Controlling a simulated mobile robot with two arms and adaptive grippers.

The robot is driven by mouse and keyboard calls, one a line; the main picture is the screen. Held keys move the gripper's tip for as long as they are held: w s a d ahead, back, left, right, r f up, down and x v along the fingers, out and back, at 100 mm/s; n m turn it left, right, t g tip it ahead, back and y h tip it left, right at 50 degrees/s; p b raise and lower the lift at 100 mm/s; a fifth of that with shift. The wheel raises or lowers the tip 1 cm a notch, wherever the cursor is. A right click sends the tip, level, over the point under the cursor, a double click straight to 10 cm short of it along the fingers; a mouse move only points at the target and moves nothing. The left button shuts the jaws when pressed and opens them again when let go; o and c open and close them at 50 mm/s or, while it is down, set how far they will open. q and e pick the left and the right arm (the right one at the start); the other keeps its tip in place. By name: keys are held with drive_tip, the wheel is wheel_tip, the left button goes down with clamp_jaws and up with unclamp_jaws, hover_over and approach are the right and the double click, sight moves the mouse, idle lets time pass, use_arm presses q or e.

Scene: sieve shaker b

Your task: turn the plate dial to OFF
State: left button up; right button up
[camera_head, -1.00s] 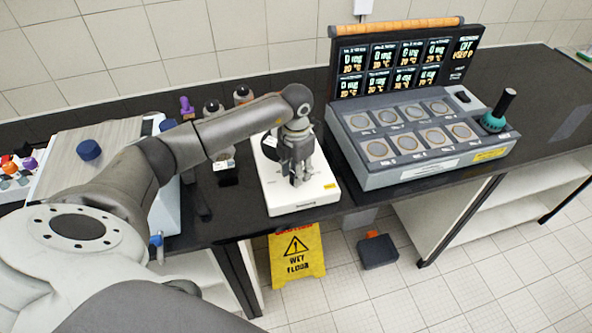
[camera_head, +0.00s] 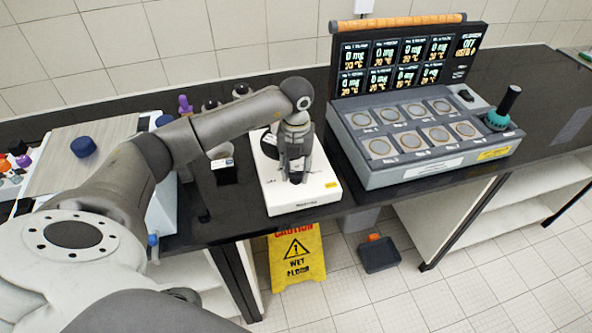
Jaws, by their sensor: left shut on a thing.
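The white hot plate unit (camera_head: 312,197) stands on the dark bench at its front edge, left of the grey block station. A dark round top shows behind my gripper on the unit. My left gripper (camera_head: 295,179) points down over the front part of the unit. Its fingers are shut on a small dark dial, which they mostly hide. The dial's setting cannot be read. My right gripper is not in view.
The grey station (camera_head: 425,140) with several round wells and a display panel (camera_head: 408,62) stands close on the right. Small bottles (camera_head: 240,90) stand behind my left arm. A yellow wet floor sign (camera_head: 297,258) stands on the floor below the bench front.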

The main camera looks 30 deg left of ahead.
sight(296, 172)
use_arm(q)
drive_tip(key=shift+n, duration=0.8)
drive_tip(key=o, duration=1)
drive_tip(key=shift+r, duration=0.15)
wheel_tip(296, 172, up, 12)
drive_tip(key=shift+f, duration=0.1)
